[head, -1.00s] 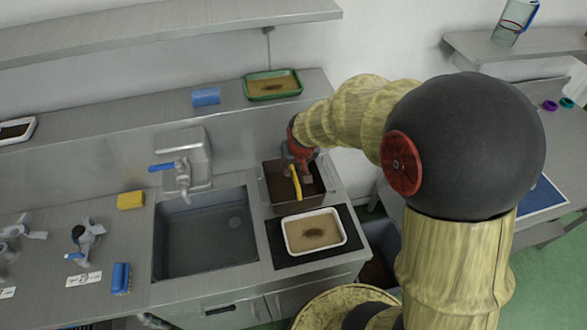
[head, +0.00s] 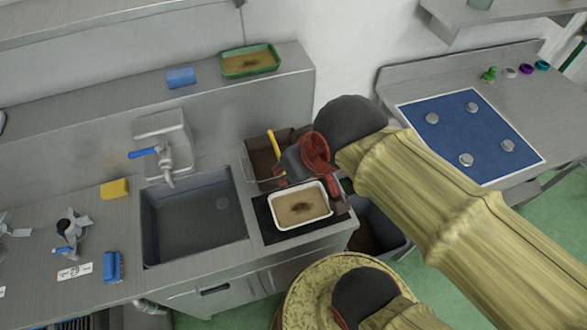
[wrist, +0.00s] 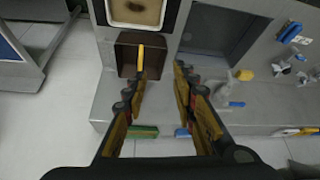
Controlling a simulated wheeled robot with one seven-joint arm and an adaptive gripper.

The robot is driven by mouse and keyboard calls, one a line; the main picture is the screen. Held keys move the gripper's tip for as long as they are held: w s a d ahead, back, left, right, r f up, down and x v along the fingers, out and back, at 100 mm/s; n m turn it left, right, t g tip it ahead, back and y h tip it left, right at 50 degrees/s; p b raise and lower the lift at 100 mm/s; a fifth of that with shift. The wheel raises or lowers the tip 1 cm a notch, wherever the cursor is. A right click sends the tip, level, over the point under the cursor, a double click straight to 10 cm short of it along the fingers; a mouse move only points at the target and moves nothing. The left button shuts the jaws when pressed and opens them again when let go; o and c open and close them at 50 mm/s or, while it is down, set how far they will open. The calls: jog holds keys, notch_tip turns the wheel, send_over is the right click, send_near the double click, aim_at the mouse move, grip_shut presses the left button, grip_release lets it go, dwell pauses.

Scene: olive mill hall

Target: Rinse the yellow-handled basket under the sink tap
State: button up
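The brown basket (head: 259,158) stands on the counter just right of the sink (head: 205,232). Its yellow handle (head: 272,146) sticks up. In the wrist view the basket (wrist: 126,60) and its handle (wrist: 141,59) lie ahead of the left finger. My gripper (wrist: 160,72) is open, its two fingers spread with nothing between them. The tap (head: 165,167), with a blue lever (head: 143,153), stands at the sink's back edge.
A white tray (head: 275,227) with brownish contents sits on a black mat in front of the basket. A yellow sponge (head: 115,189) and blue brush (head: 113,267) lie left of the sink. A green tray (head: 250,72) and blue block (head: 181,77) are on the ledge behind.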

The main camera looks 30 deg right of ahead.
jog(key=shift+s, duration=0.25)
jog(key=shift+o, duration=0.2)
